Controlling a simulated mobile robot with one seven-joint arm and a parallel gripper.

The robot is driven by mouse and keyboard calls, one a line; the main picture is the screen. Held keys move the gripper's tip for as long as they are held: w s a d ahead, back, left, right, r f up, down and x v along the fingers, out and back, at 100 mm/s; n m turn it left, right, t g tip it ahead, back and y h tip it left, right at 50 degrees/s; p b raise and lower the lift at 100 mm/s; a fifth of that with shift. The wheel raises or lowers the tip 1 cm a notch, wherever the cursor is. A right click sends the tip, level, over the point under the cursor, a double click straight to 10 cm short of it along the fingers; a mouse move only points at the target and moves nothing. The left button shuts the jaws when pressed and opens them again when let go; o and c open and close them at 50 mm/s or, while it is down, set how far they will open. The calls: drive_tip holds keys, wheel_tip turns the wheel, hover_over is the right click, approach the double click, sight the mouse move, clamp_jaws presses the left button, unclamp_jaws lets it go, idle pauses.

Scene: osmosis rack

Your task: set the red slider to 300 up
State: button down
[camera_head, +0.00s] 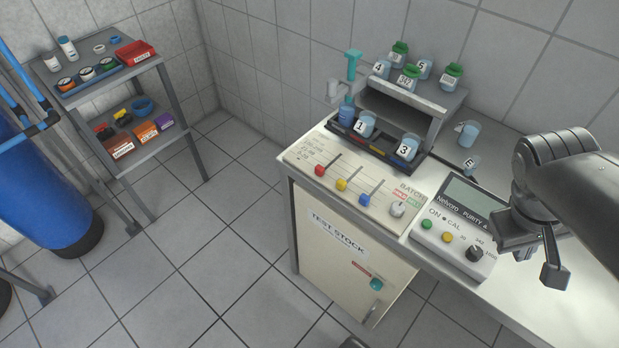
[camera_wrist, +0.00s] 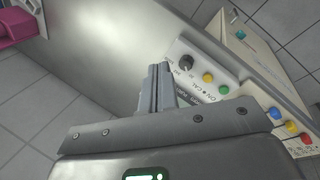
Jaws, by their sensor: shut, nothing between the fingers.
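The red slider knob (camera_head: 320,170) sits at the front end of its slot on the cream control panel (camera_head: 299,154), left of the yellow knob (camera_head: 341,185) and the blue knob (camera_head: 364,200). In the wrist view the red knob (camera_wrist: 305,138) shows at the lower right edge. My gripper (camera_head: 555,275) is to the right of the panel, above the bench and apart from the sliders. In the wrist view its fingers (camera_wrist: 157,85) are together and hold nothing.
A purity meter (camera_head: 455,225) with buttons and a dial stands between my gripper and the panel. A rack (camera_head: 425,150) with numbered jars is behind the panel. A cabinet (camera_head: 330,260) is below. A shelf unit (camera_head: 140,72) stands far left.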

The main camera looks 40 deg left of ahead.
drive_tip(key=w+a+f+n+t+h, duration=0.1)
drive_tip(key=w+a+f+n+h, duration=0.1)
drive_tip(key=a+n, duration=0.3)
drive_tip(key=w+a+f+n+t+h, duration=0.1)
drive_tip(key=a+f+n+h, duration=0.15)
drive_tip(key=a, duration=0.35)
drive_tip(key=n+t+y, duration=0.8)
drive_tip(key=n+t, duration=0.6)
drive_tip(key=n, duration=0.6)
approach(317, 172)
drive_tip(key=s, duration=0.7)
drive_tip(key=shift+s+r, duration=0.1)
drive_tip(key=shift+r, duration=0.2)
drive_tip(key=w, duration=1.4)
